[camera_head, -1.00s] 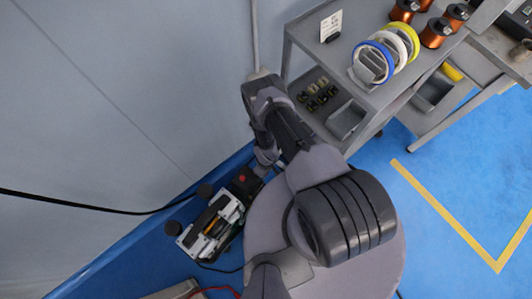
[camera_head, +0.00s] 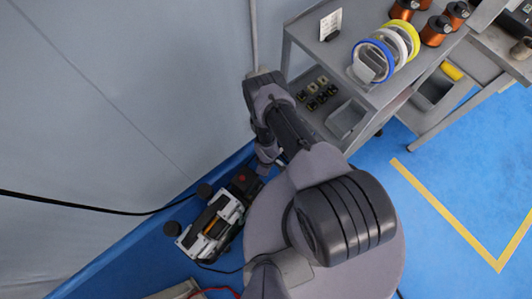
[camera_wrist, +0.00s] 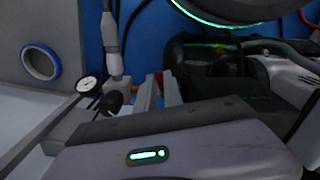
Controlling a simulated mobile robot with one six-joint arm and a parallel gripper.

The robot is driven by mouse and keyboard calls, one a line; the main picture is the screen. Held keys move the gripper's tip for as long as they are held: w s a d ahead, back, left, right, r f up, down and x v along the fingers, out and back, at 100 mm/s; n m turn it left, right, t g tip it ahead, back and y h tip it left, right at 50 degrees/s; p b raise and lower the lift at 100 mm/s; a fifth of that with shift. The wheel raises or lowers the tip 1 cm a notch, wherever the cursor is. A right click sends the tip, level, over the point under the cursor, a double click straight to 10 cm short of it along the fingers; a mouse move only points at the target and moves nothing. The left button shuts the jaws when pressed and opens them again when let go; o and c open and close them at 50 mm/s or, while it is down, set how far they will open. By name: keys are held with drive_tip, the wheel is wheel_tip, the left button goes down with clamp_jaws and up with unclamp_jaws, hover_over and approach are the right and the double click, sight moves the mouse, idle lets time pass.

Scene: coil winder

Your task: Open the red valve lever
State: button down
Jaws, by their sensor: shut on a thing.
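The red valve lever (camera_wrist: 172,90) shows in the wrist view as a narrow red strip at my gripper's fingers. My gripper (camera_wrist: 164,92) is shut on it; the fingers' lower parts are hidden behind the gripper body. A grey vertical pipe (camera_wrist: 111,55) stands left of the fingers, with a round white gauge (camera_wrist: 86,84) and a black knob beside it. In the head view the lever is hidden by my arm; my gripper's end is down by the wall, near the pump-like machine (camera_head: 213,226).
The dark machine (camera_wrist: 208,58) is close on the right of my gripper in the wrist view. A grey cart (camera_head: 310,45) with tape rolls and copper coils stands at upper right. A black cable (camera_head: 90,207) runs along the wall.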

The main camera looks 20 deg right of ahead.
drive_tip(key=shift+w+d+n+b, duration=0.1)
drive_tip(key=shift+w+n+b, duration=0.75)
drive_tip(key=shift+n, duration=1.7)
drive_tip(key=shift+w+d+n+b, duration=0.1)
drive_tip(key=shift+w+n+b, duration=0.7)
drive_tip(key=shift+n, duration=1.7)
drive_tip(key=shift+w+d+n+b, duration=0.1)
drive_tip(key=shift+w+n+b, duration=0.7)
drive_tip(key=shift+n, duration=1.75)
drive_tip(key=shift+s, duration=0.2)
drive_tip(key=c, duration=1.5)
unclamp_jaws()
wheel_tip(320, 180, up, 17)
drive_tip(key=p, duration=0.7)
drive_tip(key=shift+w+a+r, duration=0.1)
drive_tip(key=shift+r, duration=0.1)
